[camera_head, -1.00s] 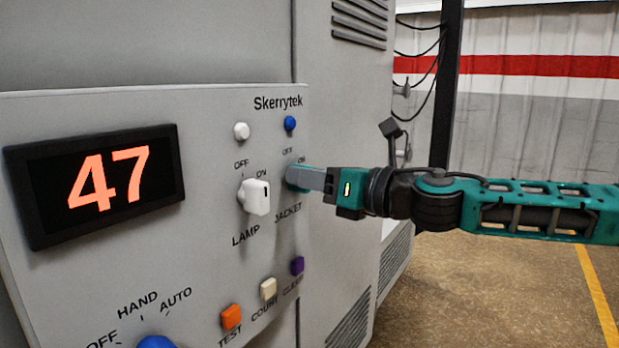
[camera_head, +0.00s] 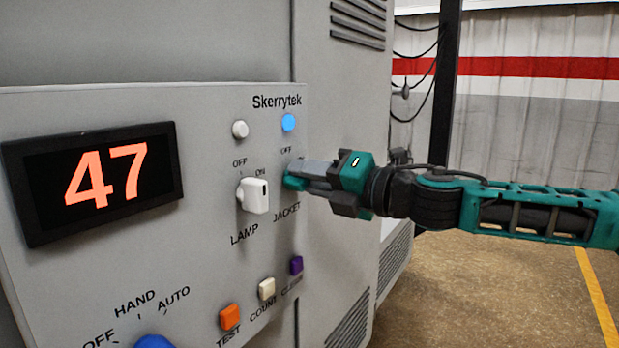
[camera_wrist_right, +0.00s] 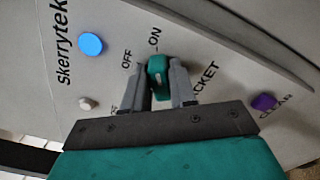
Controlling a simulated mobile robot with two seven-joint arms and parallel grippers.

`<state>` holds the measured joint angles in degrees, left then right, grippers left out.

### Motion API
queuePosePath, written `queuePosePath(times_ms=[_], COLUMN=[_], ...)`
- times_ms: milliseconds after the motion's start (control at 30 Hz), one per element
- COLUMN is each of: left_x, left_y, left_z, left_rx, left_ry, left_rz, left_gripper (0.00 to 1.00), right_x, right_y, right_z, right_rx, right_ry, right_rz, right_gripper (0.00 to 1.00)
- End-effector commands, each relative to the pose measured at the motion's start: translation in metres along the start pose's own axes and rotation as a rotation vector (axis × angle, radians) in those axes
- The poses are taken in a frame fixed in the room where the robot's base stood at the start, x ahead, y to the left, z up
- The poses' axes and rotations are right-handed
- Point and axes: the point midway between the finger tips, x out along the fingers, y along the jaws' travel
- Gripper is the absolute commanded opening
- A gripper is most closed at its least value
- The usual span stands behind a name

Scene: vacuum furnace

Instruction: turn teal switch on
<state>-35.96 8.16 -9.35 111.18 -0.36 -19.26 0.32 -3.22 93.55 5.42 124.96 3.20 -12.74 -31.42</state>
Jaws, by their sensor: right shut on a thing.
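The teal switch (camera_head: 293,182) sits on the grey control panel above the JACKET label, mostly covered by my right gripper (camera_head: 303,175) in the head view. In the right wrist view the teal switch (camera_wrist_right: 158,78) stands between the two fingers of my right gripper (camera_wrist_right: 162,86), which are shut on it. Its white mark points toward the ON label. The round lamp above it (camera_head: 288,122) glows light blue, and it also shows bright blue in the wrist view (camera_wrist_right: 91,44). My left gripper is in neither view.
The white LAMP switch (camera_head: 254,196) is close to the left of my right gripper. Orange (camera_head: 229,317), cream (camera_head: 266,289) and purple (camera_head: 296,265) buttons are below. A display (camera_head: 100,182) reads 47. Floor to the right is free.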

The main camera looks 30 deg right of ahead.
Motion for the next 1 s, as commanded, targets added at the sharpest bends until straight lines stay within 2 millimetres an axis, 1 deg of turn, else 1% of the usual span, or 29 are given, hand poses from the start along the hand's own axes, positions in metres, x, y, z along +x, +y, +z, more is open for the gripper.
queuePosePath(times_ms=[200,667,700,867,900,1000], left_x=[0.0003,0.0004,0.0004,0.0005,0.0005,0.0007], left_y=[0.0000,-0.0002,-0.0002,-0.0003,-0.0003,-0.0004], left_z=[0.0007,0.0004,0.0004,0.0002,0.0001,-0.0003], left_rx=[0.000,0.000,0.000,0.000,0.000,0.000], left_ry=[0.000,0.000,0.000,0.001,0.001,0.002], left_rz=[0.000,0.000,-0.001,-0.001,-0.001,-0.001], left_gripper=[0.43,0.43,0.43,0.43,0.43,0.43], right_x=[0.0000,0.0000,0.0000,0.0000,0.0000,0.0000], right_y=[0.0002,0.0003,0.0003,0.0001,0.0001,0.0000], right_z=[0.0007,0.0008,0.0007,0.0005,0.0005,0.0003], right_rx=[0.047,0.061,0.061,0.059,0.059,0.058], right_ry=[-0.001,-0.001,-0.001,-0.001,-0.001,-0.001], right_rz=[0.001,0.001,0.001,0.001,0.001,0.001], right_gripper=[0.00,0.00,0.30,0.45,0.47,0.47])
